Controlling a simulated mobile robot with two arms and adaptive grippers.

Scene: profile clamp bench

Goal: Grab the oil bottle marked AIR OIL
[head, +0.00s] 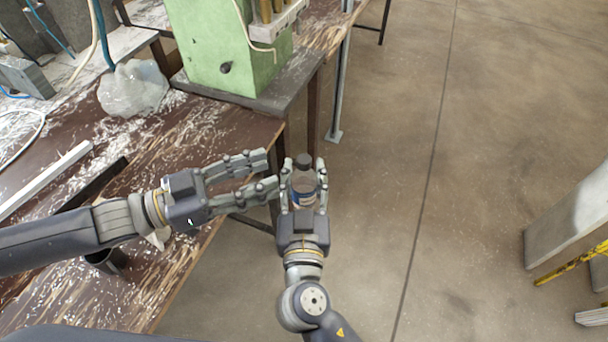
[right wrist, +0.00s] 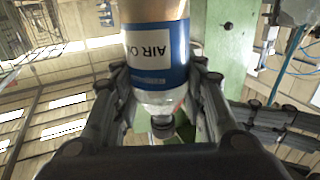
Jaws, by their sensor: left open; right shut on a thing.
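The oil bottle (head: 304,184) is a small clear bottle with a dark cap and a blue-and-white label. In the right wrist view the bottle (right wrist: 155,50) shows the words AIR O, upside down, between the fingers. My right gripper (head: 304,187) is shut on the bottle and holds it beside the bench edge, over the floor. My left gripper (head: 272,172) is open and empty, with its fingers pointing right toward the bottle, close to the right gripper. Part of the bottle is hidden by the right fingers.
The brown workbench (head: 225,140), strewn with white shavings, lies at the left. A green machine (head: 225,50) stands at its back, with a clear plastic bag (head: 133,88) nearby. A dark cup (head: 106,261) sits near the left forearm.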

